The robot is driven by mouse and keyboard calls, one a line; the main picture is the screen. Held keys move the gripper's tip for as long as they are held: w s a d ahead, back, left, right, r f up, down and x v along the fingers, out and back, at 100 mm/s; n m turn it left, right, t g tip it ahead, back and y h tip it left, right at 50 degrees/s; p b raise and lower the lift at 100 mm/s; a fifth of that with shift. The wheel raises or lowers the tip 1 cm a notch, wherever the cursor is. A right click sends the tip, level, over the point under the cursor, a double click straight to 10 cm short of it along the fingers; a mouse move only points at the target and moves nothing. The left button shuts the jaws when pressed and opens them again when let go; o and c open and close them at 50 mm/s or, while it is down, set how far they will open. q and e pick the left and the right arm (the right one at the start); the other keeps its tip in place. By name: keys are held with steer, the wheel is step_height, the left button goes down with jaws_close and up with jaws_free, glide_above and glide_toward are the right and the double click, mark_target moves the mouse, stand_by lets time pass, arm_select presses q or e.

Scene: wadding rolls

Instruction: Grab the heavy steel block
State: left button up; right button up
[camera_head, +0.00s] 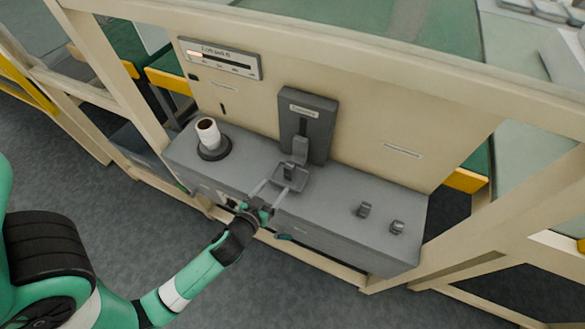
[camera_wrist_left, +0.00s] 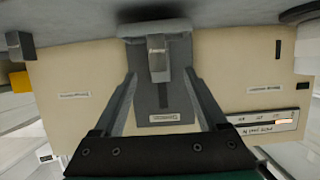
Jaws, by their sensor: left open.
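A grey steel block (camera_head: 289,171) stands on a small tray (camera_head: 299,182) in front of a dark grey upright stand at the middle of the bench. In the left wrist view, the block (camera_wrist_left: 156,55) shows ahead, between the lines of the two fingers. My left gripper (camera_head: 269,191) is open and empty at the front of the tray, with its fingers apart and pointing toward the block. I cannot tell whether the fingers reach beside it. Two smaller grey blocks stand on the bench's right part, one (camera_head: 363,209) left of the other (camera_head: 397,227). My right gripper is not in view.
The grey bench (camera_head: 335,208) is clear between the tray and the two smaller blocks. A white roll (camera_head: 208,131) stands on a dark round base at the left. The dark stand (camera_head: 307,112) and a beige panel (camera_head: 400,130) close off the back.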

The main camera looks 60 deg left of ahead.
mark_target(287, 171)
arm_select(q)
steer(key=x, duration=0.6)
steer(key=shift+r, duration=0.15)
steer(key=x, duration=0.1)
steer(key=b+x, duration=0.1)
steer(key=x, duration=0.3)
steer(key=shift+w+r, duration=0.3)
steer(key=shift+r, duration=0.05)
steer(key=shift+c, duration=0.3)
jaws_close()
steer(key=shift+r, duration=0.1)
stand_by(0.3)
